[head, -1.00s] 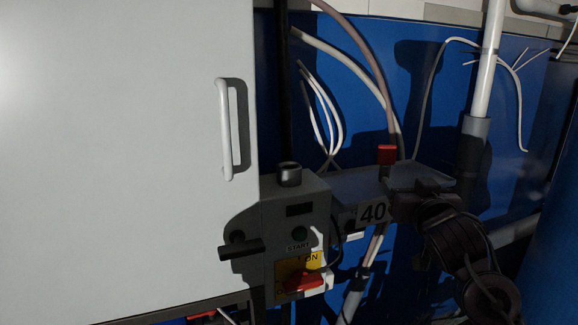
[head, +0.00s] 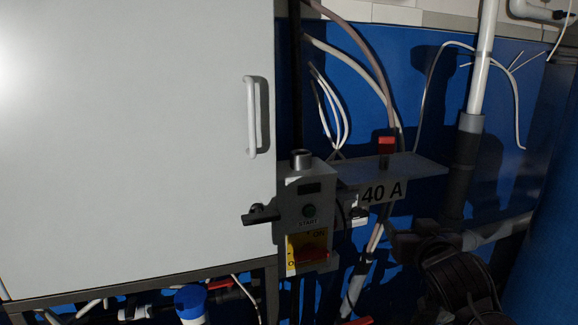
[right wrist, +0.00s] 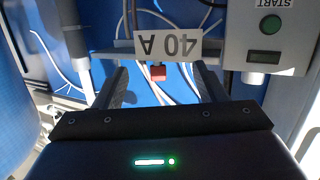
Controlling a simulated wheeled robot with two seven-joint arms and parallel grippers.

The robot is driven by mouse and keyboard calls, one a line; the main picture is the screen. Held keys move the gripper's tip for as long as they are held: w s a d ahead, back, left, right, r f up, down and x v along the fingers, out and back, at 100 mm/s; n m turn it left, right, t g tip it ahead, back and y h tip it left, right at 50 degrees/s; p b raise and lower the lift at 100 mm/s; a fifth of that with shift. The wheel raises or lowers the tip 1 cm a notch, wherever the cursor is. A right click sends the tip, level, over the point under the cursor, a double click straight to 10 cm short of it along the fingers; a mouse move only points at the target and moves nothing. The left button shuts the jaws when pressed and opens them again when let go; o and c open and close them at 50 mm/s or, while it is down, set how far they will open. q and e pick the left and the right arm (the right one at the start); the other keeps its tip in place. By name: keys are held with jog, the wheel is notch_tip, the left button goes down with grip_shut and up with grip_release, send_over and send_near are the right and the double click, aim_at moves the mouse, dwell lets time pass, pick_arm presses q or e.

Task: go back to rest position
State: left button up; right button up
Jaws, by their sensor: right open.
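My right gripper (head: 388,238) is dark and hangs below and in front of the small grey shelf (head: 420,168) labelled "40 A" in the head view. In the right wrist view its two fingers (right wrist: 160,75) are apart with nothing between them. Beyond them, that view shows the "40 A" label (right wrist: 168,43) upside down and the small red block (right wrist: 158,73). My left gripper is in neither view.
A grey control box (head: 290,205) with a green START button (head: 309,211) and a red switch (head: 308,254) stands left of the shelf. A large white cabinet (head: 120,140) fills the left. Pipes and cables run along the blue wall (head: 350,75).

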jog(key=s+a+f+n+g, duration=0.1)
jog(key=s+f+g, duration=0.2)
jog(key=s+f, duration=0.4)
jog(key=s+a+f+g, duration=0.2)
jog(key=s+f, duration=0.2)
jog(key=f, duration=0.6)
jog(key=s+a+f+n+g+y, duration=0.1)
jog(key=s+f+g, duration=0.4)
jog(key=s, duration=0.5)
jog(key=s+a+f+g, duration=0.1)
jog(key=s+f+g, duration=0.1)
jog(key=s+f, duration=0.55)
jog(key=s+f+g, duration=0.1)
jog(key=s+f, duration=0.1)
jog(key=f, duration=1.3)
jog(key=s+f+g, duration=0.1)
jog(key=s+f, duration=0.1)
jog(key=f, duration=1.3)
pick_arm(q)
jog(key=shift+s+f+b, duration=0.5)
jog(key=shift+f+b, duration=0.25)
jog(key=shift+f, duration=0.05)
pick_arm(e)
jog(key=s+d+f, duration=0.2)
jog(key=s+f, duration=0.7)
jog(key=s+d+f, duration=0.1)
jog(key=s+f, duration=0.8)
jog(key=s, duration=0.1)
jog(key=shift+d+f+n+g, duration=0.3)
jog(key=shift+d+n+g, duration=0.1)
